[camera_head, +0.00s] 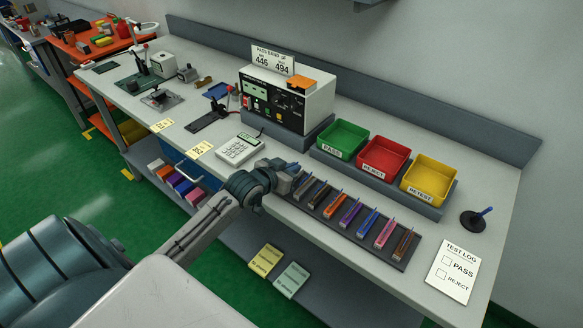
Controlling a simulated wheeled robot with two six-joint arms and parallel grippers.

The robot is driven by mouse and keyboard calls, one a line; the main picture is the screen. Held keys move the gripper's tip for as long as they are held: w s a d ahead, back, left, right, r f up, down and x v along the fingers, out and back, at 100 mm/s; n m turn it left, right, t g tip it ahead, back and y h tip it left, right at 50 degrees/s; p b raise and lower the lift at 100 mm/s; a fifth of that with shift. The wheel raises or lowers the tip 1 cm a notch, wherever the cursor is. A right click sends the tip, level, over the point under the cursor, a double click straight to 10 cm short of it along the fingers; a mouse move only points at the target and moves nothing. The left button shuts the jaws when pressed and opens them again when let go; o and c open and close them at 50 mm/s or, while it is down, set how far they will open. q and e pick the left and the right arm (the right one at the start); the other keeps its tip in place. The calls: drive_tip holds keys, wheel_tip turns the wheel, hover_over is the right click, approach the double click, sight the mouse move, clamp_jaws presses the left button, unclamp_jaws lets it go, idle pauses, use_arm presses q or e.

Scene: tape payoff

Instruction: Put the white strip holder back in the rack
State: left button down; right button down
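The dark rack (400,263) lies along the front of the bench, with a row of coloured strip holders in it, among them an orange holder (335,205), a purple holder (350,213), a blue holder (368,221) and a pink holder (385,233). I cannot make out a white strip holder. My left gripper (287,175) is at the rack's left end, low over the bench. A thin blue tip shows beside its fingers; I cannot tell what it belongs to. The gripper hides that end of the rack. Its fingers are too small to read. My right gripper is out of view.
Green (343,138), red (383,156) and yellow (429,174) bins stand behind the rack. The tester box (311,102) stands behind my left gripper, and a keypad unit (239,149) is left of it. A test log card (453,272) lies right of the rack.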

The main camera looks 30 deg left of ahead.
use_arm(q)
drive_tip(key=shift+f, duration=0.35)
drive_tip(key=shift+f, duration=0.15)
drive_tip(key=c, duration=1.6)
unclamp_jaws()
drive_tip(key=shift+c, duration=0.2)
drive_tip(key=shift+s+r, duration=0.1)
drive_tip(key=shift+r, duration=0.1)
drive_tip(key=d+v, duration=0.1)
drive_tip(key=v, duration=1)
drive_tip(key=shift+s+a+r, duration=0.15)
drive_tip(key=shift+s+a, duration=0.25)
drive_tip(key=shift+a, duration=0.1)
